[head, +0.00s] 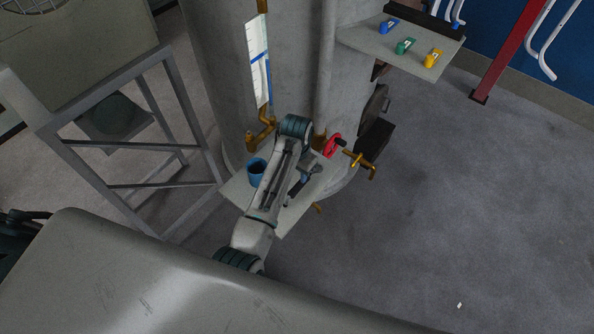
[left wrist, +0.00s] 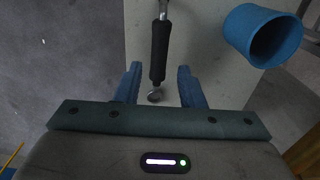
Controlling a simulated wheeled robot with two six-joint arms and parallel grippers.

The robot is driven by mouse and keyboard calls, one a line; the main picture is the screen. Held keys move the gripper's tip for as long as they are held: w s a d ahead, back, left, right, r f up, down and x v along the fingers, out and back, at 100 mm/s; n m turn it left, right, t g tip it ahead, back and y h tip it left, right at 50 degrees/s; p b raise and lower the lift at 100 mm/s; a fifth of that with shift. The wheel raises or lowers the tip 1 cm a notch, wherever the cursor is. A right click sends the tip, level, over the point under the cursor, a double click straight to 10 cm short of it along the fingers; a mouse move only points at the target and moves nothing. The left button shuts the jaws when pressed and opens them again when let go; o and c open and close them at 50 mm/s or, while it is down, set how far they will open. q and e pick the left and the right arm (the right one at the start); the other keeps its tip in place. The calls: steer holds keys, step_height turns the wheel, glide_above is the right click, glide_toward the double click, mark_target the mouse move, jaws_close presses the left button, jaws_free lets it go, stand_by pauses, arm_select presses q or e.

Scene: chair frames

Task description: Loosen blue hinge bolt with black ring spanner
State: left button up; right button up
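The black ring spanner (left wrist: 160,52) lies on a pale shelf (left wrist: 200,85), its black grip pointing toward my left gripper (left wrist: 160,70) in the left wrist view. The gripper's two blue fingers are spread on either side of the grip's near end, with gaps on both sides. The spanner's far end is cut off by the frame top. In the head view my left gripper (head: 309,174) hangs low over the shelf, partly behind my arm. I cannot make out the blue hinge bolt in either view. My right gripper is not in view.
A blue cup (left wrist: 262,35) stands on the shelf, right of the spanner in the left wrist view. A red handwheel (head: 332,146) and brass pipe fitting (head: 360,162) sit near the gripper. Blue, green and yellow pieces (head: 406,46) stand on a higher shelf. Floor is open at right.

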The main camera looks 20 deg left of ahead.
mark_target(297, 186)
arm_select(q)
step_height(297, 186, down, 8)
steer(key=shift+f, duration=0.1)
steer(key=shift+c, duration=0.2)
jaws_close()
steer(key=shift+r, duration=2.7)
